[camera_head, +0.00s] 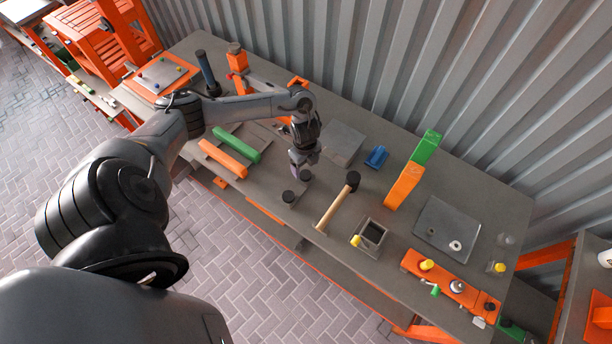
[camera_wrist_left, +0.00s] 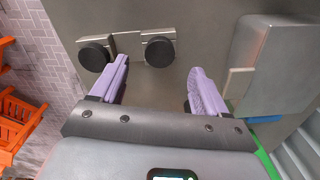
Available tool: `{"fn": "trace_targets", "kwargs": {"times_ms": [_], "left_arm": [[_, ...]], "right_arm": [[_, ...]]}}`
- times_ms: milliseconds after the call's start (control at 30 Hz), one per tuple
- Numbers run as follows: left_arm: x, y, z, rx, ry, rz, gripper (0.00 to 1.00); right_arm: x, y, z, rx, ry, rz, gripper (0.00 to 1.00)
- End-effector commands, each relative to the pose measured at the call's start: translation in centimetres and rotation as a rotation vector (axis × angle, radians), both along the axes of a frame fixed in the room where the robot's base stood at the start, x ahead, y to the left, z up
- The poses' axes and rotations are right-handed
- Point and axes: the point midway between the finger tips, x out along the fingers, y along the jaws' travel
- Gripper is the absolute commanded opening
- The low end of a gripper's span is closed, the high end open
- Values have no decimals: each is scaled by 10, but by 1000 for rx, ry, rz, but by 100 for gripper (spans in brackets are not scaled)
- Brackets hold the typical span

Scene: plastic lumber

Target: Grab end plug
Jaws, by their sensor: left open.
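Two round black plugs lie near the table's front edge. One plug (camera_head: 288,197) is closer to the edge; it is at the left in the left wrist view (camera_wrist_left: 94,55). The other plug (camera_head: 305,175) is partly under my left gripper and shows in the left wrist view (camera_wrist_left: 158,51). My left gripper (camera_head: 302,171) points down over the table, its purple fingers spread wide and empty. In the left wrist view, the second plug appears between the fingertips (camera_wrist_left: 158,68) and a little beyond them, apart from both. My right gripper is in neither view.
A mallet (camera_head: 337,204) lies right of the gripper, with a grey open box (camera_head: 371,233) beyond it. A green bar (camera_head: 236,144) and orange bar (camera_head: 223,159) lie left. A corrugated wall (camera_head: 430,75) backs the table.

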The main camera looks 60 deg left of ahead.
Motion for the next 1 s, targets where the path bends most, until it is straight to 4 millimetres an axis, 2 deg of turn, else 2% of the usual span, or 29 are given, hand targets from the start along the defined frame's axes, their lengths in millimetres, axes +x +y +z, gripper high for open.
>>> {"fn": "trace_targets", "kwargs": {"times_ms": [167, 500, 800, 833, 1000], "left_arm": [[-1, 0, -11, -1, 2, 1, 75], [-1, 0, -50, 0, 1, 1, 75], [-1, 1, -54, 0, 0, -1, 75], [-1, 1, -54, 0, 0, -1, 73], [-1, 1, -54, 0, 0, -1, 47]], "right_arm": [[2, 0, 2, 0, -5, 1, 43], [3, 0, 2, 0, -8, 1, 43], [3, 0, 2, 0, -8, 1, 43], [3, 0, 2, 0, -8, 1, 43], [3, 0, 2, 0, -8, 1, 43]]}}
